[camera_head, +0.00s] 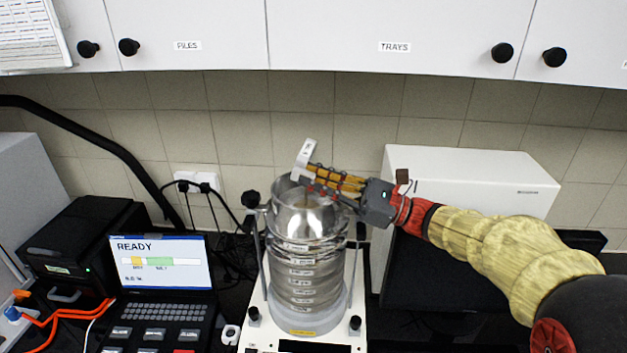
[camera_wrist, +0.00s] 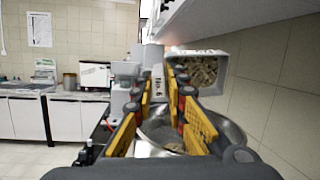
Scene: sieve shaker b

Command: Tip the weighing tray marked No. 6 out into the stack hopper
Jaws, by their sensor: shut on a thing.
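My gripper (camera_head: 318,178) is shut on the white weighing tray (camera_head: 304,158) above the sieve stack. In the wrist view the yellow fingers (camera_wrist: 160,90) close on the tray's white tab, whose "No. 6" label reads sideways. The tray's box (camera_wrist: 228,71) is tilted, and pale brown grains (camera_wrist: 199,69) show inside it. The shiny metal stack hopper (camera_head: 301,222) is below the tray, on top of the sieves. It also shows in the wrist view (camera_wrist: 229,134), with a little pale material at its bottom. My fingers hide part of the hopper's rim.
The stack of sieves (camera_head: 302,273) stands between clamp rods on the white shaker. A laptop (camera_head: 160,265) reading READY is at left. A white box (camera_head: 470,180) stands behind my arm. Wall cabinets (camera_head: 330,35) hang above.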

